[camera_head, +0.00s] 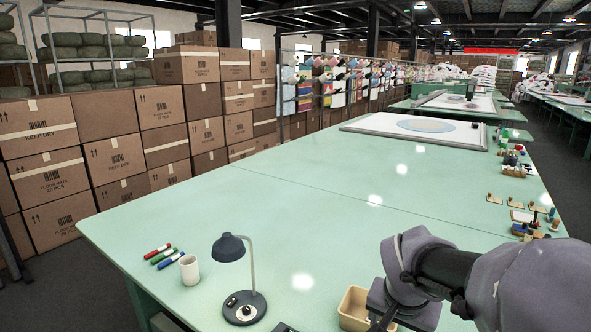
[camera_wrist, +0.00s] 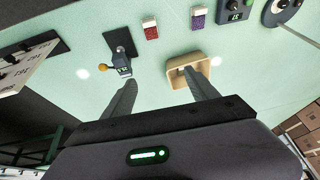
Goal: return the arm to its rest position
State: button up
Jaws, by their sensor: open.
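My gripper (camera_wrist: 158,88) is open in the wrist view, with its two dark fingers spread apart and nothing between them. The fingers point over the pale green table (camera_wrist: 90,30). The right finger's tip overlaps a small tan bin (camera_wrist: 172,74) in the picture; I cannot tell how far above it the finger is. In the head view my arm (camera_head: 450,270) reaches in from the lower right, bent over the table's near edge beside the tan bin (camera_head: 349,301). The fingertips cannot be made out there.
The table's middle (camera_head: 290,210) is clear. Boxes (camera_head: 120,155) line the left.

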jog(key=s+a+r+n+y, duration=0.1)
jog(key=s+a, duration=0.3)
jog(key=s, duration=0.4)
jog(key=s+a+r+n+t+y, duration=0.1)
jog(key=s+a+r+y, duration=0.1)
jog(key=s+a, duration=0.3)
jog(key=s+r, duration=0.1)
jog(key=s, duration=0.2)
jog(key=shift+s+t+y, duration=0.2)
jog(key=shift+t+y, duration=0.1)
jog(key=shift+y, duration=0.1)
jog(key=shift+s, duration=0.1)
